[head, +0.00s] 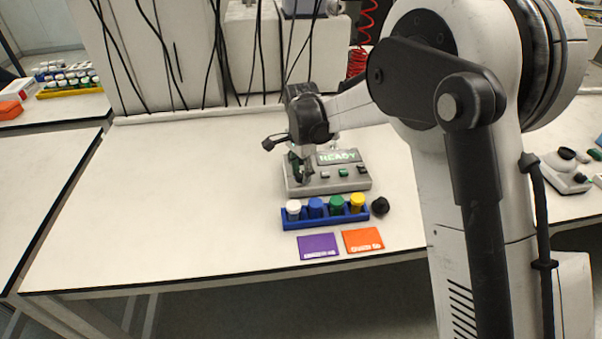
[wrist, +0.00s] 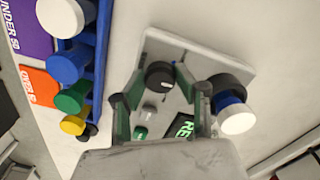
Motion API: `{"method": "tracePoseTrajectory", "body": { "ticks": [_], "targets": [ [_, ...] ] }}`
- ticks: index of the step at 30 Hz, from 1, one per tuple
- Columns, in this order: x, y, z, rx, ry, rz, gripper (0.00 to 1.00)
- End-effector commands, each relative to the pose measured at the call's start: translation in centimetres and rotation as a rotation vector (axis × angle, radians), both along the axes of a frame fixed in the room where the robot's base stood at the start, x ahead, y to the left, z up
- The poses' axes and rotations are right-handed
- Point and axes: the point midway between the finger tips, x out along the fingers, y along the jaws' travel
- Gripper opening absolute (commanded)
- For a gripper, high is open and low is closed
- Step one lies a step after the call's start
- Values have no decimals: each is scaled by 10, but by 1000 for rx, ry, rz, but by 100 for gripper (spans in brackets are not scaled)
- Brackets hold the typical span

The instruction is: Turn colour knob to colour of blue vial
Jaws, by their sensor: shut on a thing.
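The grey reactor device (head: 293,187) stands on the table, its display reading READY. It also shows in the wrist view (wrist: 222,70). The black round knob (wrist: 159,75) sits on its top, with a small blue mark beside it. My gripper (wrist: 161,72) is over the device with its fingertips on either side of the knob, shut on it; the head view shows my gripper (head: 302,178) hiding the knob. A blue-capped vial (head: 316,207) stands in the blue rack (head: 300,223), also seen in the wrist view (wrist: 68,64). A white-topped vial with a blue band (wrist: 236,116) is beside my gripper.
The rack also holds a white-capped (head: 293,209), a green-capped (head: 337,205) and a yellow-capped vial (head: 357,202). A black round object (head: 380,206) lies right of it. Purple (head: 318,246) and orange (head: 363,240) cards lie in front. The table's left side is clear.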

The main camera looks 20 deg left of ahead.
Motion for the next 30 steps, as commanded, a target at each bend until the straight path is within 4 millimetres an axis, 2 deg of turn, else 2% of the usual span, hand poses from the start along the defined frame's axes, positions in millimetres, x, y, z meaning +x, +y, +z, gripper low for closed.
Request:
{"method": "tracePoseTrajectory", "body": {
  "ticks": [8,30],
  "targets": [
    [0,0,-2,0,0,138,4],
    [0,0,-1,1,0,800,4]
  ]
}}
